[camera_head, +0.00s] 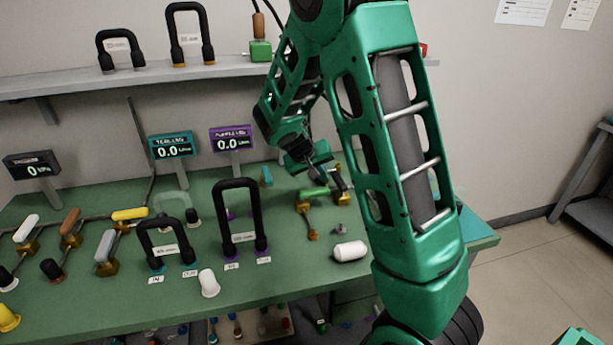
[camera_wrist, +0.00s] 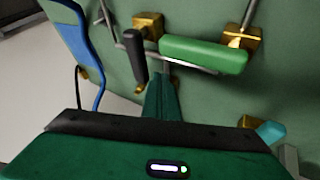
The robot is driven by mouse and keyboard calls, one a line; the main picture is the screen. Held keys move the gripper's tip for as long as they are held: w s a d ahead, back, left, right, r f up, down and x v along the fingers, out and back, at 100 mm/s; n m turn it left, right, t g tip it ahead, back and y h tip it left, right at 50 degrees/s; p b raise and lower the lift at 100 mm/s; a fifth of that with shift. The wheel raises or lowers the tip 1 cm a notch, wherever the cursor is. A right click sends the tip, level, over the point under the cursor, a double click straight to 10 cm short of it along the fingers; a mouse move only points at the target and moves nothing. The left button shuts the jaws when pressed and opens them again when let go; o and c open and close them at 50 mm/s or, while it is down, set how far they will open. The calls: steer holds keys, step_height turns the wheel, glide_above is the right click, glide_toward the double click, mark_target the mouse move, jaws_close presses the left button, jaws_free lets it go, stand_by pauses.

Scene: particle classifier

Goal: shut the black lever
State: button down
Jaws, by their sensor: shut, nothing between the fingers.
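The black lever (camera_wrist: 134,56) shows in the wrist view as a short black handle beside a gold bracket (camera_wrist: 148,24). The green lever (camera_wrist: 203,54) lies to its right, with a metal rod beside it. My gripper (camera_wrist: 160,84) is shut and empty, its fingertips just below and right of the black handle. I cannot tell whether they touch it. In the head view my gripper (camera_head: 318,174) is low over the right part of the bench, close above the green lever (camera_head: 314,193). My arm and gripper partly hide that area, and the black handle is hard to make out there.
The green bench (camera_head: 300,268) carries other coloured levers at left, two black arched handles (camera_head: 238,190) (camera_head: 165,224), and a white cylinder (camera_head: 350,251). Small displays (camera_head: 232,141) stand behind. In the wrist view a blue handle (camera_wrist: 78,40) is at left and a teal one (camera_wrist: 270,133) at lower right.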

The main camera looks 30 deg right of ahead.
steer(key=shift+s+d, duration=0.15)
steer(key=shift+d, duration=0.4)
